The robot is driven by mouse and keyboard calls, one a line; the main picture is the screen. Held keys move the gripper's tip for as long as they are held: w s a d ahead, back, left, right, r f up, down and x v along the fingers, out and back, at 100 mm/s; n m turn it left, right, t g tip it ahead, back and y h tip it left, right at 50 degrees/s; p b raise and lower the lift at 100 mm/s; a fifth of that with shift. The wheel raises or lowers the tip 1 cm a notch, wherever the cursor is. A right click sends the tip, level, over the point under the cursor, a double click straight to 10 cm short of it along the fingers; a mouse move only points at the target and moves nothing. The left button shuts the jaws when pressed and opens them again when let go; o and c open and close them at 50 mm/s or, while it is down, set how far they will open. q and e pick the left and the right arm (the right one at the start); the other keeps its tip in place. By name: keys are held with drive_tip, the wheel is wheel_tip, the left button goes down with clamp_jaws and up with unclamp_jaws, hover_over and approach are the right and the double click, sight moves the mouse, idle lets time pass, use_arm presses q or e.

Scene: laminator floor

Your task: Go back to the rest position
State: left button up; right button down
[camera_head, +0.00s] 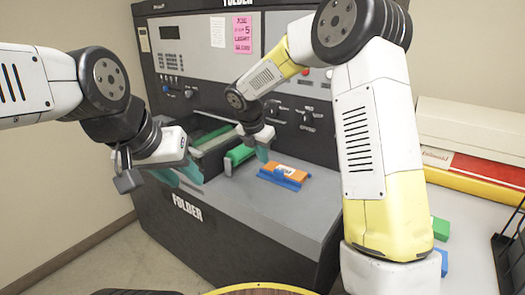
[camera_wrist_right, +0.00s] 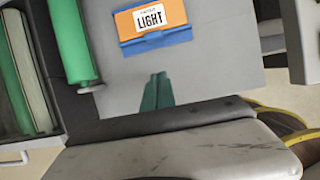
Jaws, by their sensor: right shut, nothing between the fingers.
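My right gripper (camera_head: 263,154) hangs over the bed of the grey folder machine (camera_head: 240,200), its teal fingers pointing down. In the right wrist view its fingertips (camera_wrist_right: 157,88) are together with nothing between them. They appear just short of an orange and blue block labelled LIGHT (camera_wrist_right: 152,22), which also lies on the bed in the head view (camera_head: 285,177). My left gripper (camera_head: 190,177) is at the left, in front of the machine's left side, with teal fingers. Its finger gap is not clear, and I see nothing held in it.
A green roller (camera_head: 238,155) lies in the machine beside the right gripper. Knobs and a dark panel rise behind. On the right, a white table (camera_head: 465,225) holds green and blue blocks, a red and white package (camera_head: 475,168) and a black rack (camera_head: 510,250).

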drive_tip(key=s+d+r+m+y, duration=0.1)
drive_tip(key=s+d+r+m, duration=0.45)
drive_tip(key=s+m, duration=0.2)
drive_tip(key=s+d+r+m+y, duration=0.1)
drive_tip(key=s+d+r+m, duration=0.45)
drive_tip(key=s+m, duration=0.2)
drive_tip(key=s+d+r+m+t+y, duration=0.1)
drive_tip(key=s+m+t+y, duration=0.1)
drive_tip(key=s+m, duration=1)
drive_tip(key=s, duration=0.3)
drive_tip(key=shift+d+r+m+t+y, duration=0.2)
drive_tip(key=shift+r+m+t+y, duration=0.1)
drive_tip(key=shift+r+m+t, duration=0.1)
drive_tip(key=shift+s+d, duration=0.1)
